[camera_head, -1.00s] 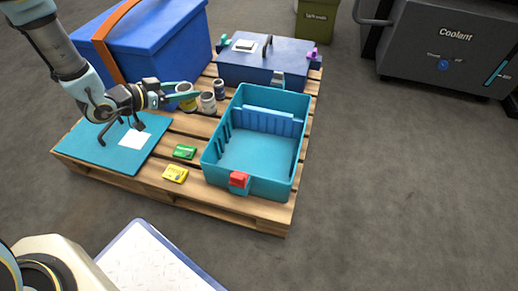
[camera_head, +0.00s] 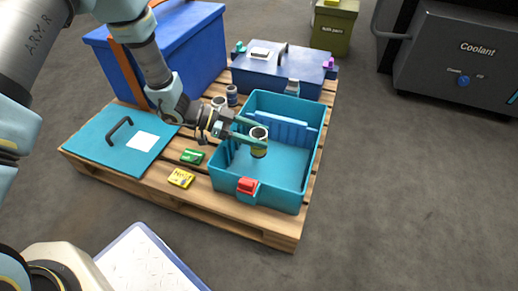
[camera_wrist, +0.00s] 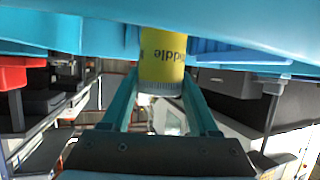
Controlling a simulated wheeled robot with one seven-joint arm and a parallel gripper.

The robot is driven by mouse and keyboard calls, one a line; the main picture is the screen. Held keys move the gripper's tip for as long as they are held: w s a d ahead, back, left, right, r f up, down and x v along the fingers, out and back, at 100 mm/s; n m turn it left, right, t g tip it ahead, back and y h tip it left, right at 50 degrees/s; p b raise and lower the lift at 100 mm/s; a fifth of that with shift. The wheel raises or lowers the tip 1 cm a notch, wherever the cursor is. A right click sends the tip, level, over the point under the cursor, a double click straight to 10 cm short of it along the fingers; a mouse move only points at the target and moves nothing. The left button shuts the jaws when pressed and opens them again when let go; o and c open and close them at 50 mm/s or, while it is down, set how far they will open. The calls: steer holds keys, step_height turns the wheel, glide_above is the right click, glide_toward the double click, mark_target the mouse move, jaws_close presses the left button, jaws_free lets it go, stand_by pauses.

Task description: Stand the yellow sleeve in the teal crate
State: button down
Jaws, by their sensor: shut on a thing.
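The yellow sleeve (camera_head: 259,149) is gripped upright between the fingers of my gripper (camera_head: 258,142), inside the outline of the teal crate (camera_head: 212,177). In the wrist view the sleeve (camera_wrist: 162,55) shows yellow with a grey end band and part of the word "Middle", between the two teal fingers of my gripper (camera_wrist: 162,72). The crate (camera_wrist: 60,32) runs across the top of that view. The crate is open, with a red latch at its front and a ribbed blue strip along its back wall. I cannot tell whether the sleeve touches the crate floor.
A white sleeve (camera_head: 217,103) and a dark one (camera_head: 232,96) stand behind the arm. Green (camera_head: 192,156) and yellow (camera_head: 181,178) packets lie left of the crate. A teal lid (camera_head: 100,153), a blue toolbox (camera_head: 310,84) and a large blue box (camera_head: 190,50) share the pallet (camera_head: 262,235).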

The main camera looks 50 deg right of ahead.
mark_target(257, 148)
steer(key=shift+f+b, duration=0.8)
steer(key=shift+f, duration=1.05)
steer(key=shift+f, duration=0.15)
steer(key=shift+f, duration=0.5)
steer(key=shift+c, duration=0.7)
jaws_free()
steer(key=shift+a+f, duration=0.15)
steer(key=shift+f, duration=0.05)
steer(key=shift+r, duration=0.35)
steer(key=p+v, duration=0.1)
steer(key=v, duration=0.2)
steer(key=p+v, duration=0.2)
steer(key=v, duration=0.2)
steer(key=r+p+v, duration=0.1)
steer(key=v, duration=0.3)
steer(key=shift+s+d+p, duration=0.1)
steer(key=shift+d+p, duration=0.1)
steer(key=shift+p, duration=0.2)
steer(key=shift+w+a+r, duration=0.1)
steer(key=shift+w+a, duration=0.3)
steer(key=shift+w, duration=0.1)
